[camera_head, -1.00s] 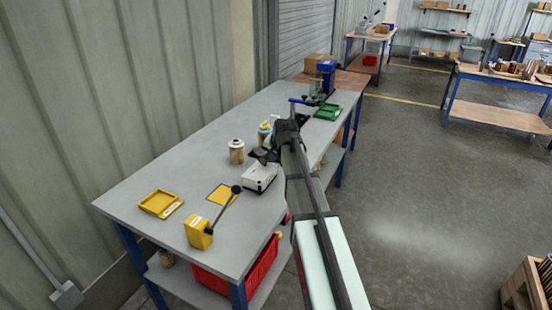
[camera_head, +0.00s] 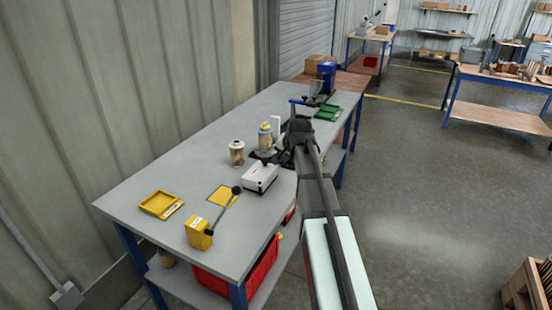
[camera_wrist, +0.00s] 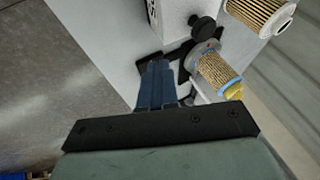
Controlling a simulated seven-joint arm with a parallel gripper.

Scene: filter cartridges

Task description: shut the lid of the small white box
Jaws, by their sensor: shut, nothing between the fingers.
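The small white box (camera_head: 260,178) stands near the front edge of the grey bench in the head view. Its white top looks flat and down, but I cannot tell whether the lid is fully shut. In the wrist view part of a white body (camera_wrist: 174,16), seemingly the box, shows at the top, with a black knob beside it. My gripper (camera_head: 287,160) is beyond and to the right of the box, apart from it. In the wrist view its blue fingers (camera_wrist: 156,72) are together and empty.
A filter cartridge with a yellow top (camera_head: 265,138) stands close to my gripper, with another cartridge (camera_head: 237,153) to its left. A yellow block with a black-knobbed lever (camera_head: 199,232) and a yellow tray (camera_head: 160,204) are nearer. The bench's left part has free room.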

